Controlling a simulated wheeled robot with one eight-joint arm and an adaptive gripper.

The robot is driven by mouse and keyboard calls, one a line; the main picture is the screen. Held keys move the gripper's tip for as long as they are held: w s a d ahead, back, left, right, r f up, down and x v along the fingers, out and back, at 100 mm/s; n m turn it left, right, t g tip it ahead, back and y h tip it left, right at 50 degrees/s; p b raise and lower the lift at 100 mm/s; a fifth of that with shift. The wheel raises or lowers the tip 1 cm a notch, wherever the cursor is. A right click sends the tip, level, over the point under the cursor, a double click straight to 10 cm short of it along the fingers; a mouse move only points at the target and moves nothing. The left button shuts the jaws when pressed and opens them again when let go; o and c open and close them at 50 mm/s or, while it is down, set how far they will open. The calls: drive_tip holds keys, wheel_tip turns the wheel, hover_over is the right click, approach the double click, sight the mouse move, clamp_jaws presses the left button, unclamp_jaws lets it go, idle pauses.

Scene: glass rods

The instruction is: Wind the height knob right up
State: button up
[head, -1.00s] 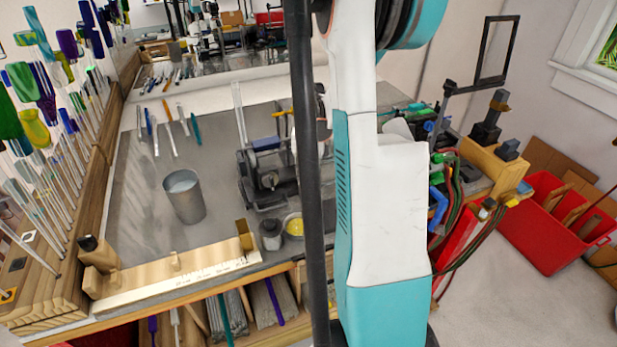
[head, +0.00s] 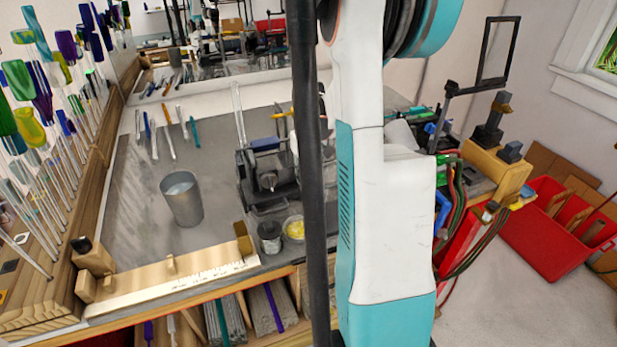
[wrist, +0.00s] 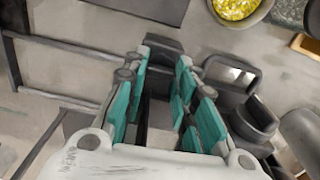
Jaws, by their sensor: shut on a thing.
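My gripper (wrist: 164,72) shows in the wrist view, its two teal-padded fingers closed from left and right on a dark grey part between them. This part, which I take for the height knob (wrist: 161,112), is mostly hidden by the fingers, so its marking and turn cannot be read. In the head view my gripper is hidden behind my own arm and a dark upright. A dark grey machine (head: 266,178) with a round metal face stands on the bench just left of that upright.
A bowl of yellow bits (head: 294,229) stands near the machine and also shows in the wrist view (wrist: 236,8). A metal cup (head: 182,200) and a wooden ruler stop (head: 170,280) are on the bench. Glass rods (head: 35,170) stand at left. A red crate (head: 560,225) is at right.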

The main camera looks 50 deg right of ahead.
sight(309, 181)
idle(0.3)
drive_tip(key=o, duration=1.1)
drive_tip(key=shift+c, duration=0.2)
wheel_tip(309, 181, up, 12)
